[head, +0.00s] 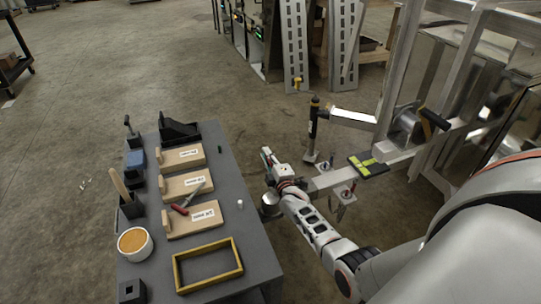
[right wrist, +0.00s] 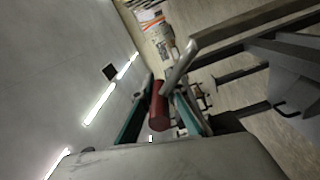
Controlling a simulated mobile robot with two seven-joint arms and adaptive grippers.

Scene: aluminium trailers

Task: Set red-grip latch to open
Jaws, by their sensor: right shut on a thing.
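The red grip (right wrist: 159,108) of the latch shows in the right wrist view, between the two teal fingers of my right gripper (right wrist: 163,86). The fingers are shut on it. A grey metal bar (right wrist: 181,66) shows just beyond the grip. In the head view my right gripper (head: 269,160) is at the front end of the trailer's tongue, right of the workbench. The red grip cannot be made out there, so the latch's position is unclear. My left gripper is not in view.
The grey workbench (head: 253,240) at left holds wooden blocks, a red-handled tool (head: 180,210), a yellow frame (head: 208,264) and a round tub (head: 135,243). The trailer tongue (head: 330,180) carries a jack (head: 313,130) and a winch (head: 405,125). Open floor lies behind the bench.

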